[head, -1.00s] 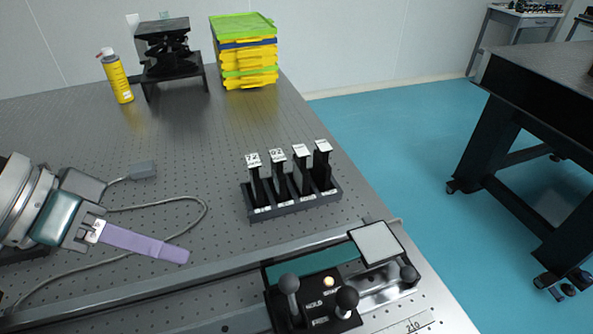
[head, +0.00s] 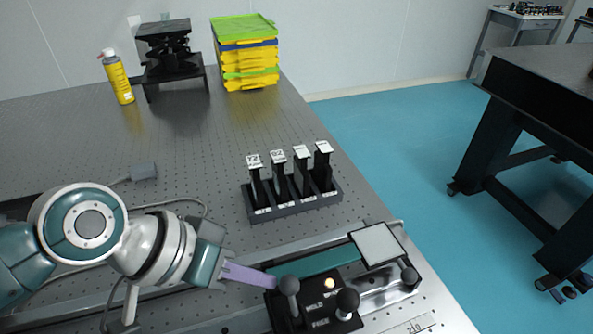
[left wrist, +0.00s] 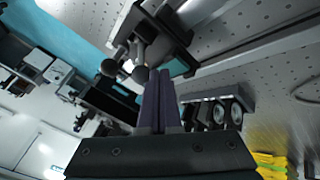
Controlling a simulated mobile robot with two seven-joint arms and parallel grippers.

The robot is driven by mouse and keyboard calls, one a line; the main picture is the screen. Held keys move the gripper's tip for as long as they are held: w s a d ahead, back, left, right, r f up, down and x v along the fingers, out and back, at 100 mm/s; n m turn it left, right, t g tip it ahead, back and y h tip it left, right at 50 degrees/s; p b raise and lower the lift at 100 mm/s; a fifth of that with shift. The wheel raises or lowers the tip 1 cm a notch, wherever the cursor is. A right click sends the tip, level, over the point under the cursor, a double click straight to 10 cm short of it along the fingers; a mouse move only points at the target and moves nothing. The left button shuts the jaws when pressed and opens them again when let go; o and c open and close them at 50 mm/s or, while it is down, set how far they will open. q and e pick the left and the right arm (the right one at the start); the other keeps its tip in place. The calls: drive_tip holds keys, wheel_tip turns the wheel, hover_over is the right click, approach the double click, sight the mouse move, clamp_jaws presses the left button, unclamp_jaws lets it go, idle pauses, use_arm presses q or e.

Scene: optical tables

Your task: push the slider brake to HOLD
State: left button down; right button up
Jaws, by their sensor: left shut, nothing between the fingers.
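The slider carriage (head: 345,262) sits on a rail along the table's front edge. Its black panel (head: 312,306) has HOLD and FREE labels, a lit round lamp and two ball-topped levers. The left lever (head: 289,287) stands at the panel's left side, and the other lever (head: 347,300) stands to its right. My left gripper (head: 272,281) is shut and empty, with its purple fingertips close to the left lever; I cannot tell whether they touch. In the left wrist view, the shut fingers (left wrist: 160,100) point toward the levers (left wrist: 139,74). My right gripper is not in view.
A black rack (head: 295,202) with several labelled upright pieces stands behind the carriage. A grey cable loops on the table to the left. A yellow bottle (head: 119,80), a black stand (head: 174,72) and stacked yellow and green trays (head: 247,60) stand far back.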

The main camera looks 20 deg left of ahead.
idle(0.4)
use_arm(q)
drive_tip(key=shift+s+d+r+t+y+p, duration=0.2)
drive_tip(key=shift+t+y+p, duration=0.1)
drive_tip(key=shift+p, duration=0.1)
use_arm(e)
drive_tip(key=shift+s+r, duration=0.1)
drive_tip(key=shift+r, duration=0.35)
